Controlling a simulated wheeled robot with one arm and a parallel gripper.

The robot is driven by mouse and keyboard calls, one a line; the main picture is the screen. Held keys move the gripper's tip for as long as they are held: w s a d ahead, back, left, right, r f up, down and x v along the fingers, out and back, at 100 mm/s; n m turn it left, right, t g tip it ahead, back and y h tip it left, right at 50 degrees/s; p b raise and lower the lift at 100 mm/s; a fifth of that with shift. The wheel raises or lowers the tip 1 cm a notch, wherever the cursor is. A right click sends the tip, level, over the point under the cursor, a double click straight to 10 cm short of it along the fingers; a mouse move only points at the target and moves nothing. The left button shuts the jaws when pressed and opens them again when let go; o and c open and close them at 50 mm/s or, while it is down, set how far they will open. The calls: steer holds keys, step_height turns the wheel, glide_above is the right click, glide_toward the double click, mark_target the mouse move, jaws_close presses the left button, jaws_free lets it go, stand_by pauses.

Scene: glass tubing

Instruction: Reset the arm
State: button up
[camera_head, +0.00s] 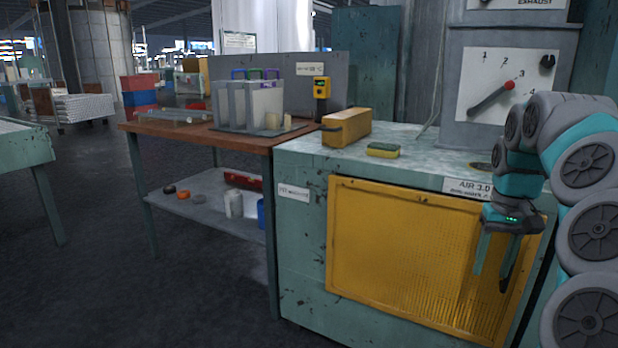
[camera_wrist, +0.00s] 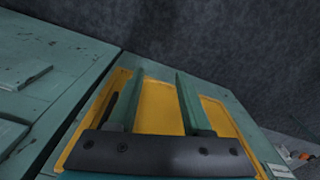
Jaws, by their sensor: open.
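My gripper (camera_head: 491,268) hangs in front of the green cabinet (camera_head: 300,247) at the right of the head view, fingers pointing down. It is open, with nothing between its fingers. Behind it is the cabinet's yellow mesh panel (camera_head: 400,250). In the wrist view the two green fingers (camera_wrist: 155,105) stand apart, with the yellow panel (camera_wrist: 160,108) beyond them. My arm folds up at the right edge of the head view.
A yellow box (camera_head: 346,128) and a sponge (camera_head: 383,150) lie on the cabinet top. The wooden table (camera_head: 190,132) to the left bears a rack with glass-like plates (camera_head: 250,103). A lever panel (camera_head: 505,86) stands behind the cabinet. The floor (camera_head: 120,290) at front left is clear.

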steer(key=s+a+f+n, duration=0.2)
steer(key=s+a, duration=0.3)
steer(key=a, duration=0.5)
steer(key=s+a+f+n, duration=0.1)
steer(key=s+a+n, duration=0.1)
steer(key=s+a, duration=0.5)
steer(key=s+a+f+g, duration=0.1)
steer(key=s+a+f, duration=0.3)
steer(key=s, duration=0.4)
steer(key=s+a+f+g, duration=0.1)
steer(key=s+a+f, duration=0.3)
steer(key=s+f, duration=0.3)
steer(key=shift+s+a, duration=0.25)
steer(key=shift+s, duration=0.35)
steer(key=shift+f, duration=0.1)
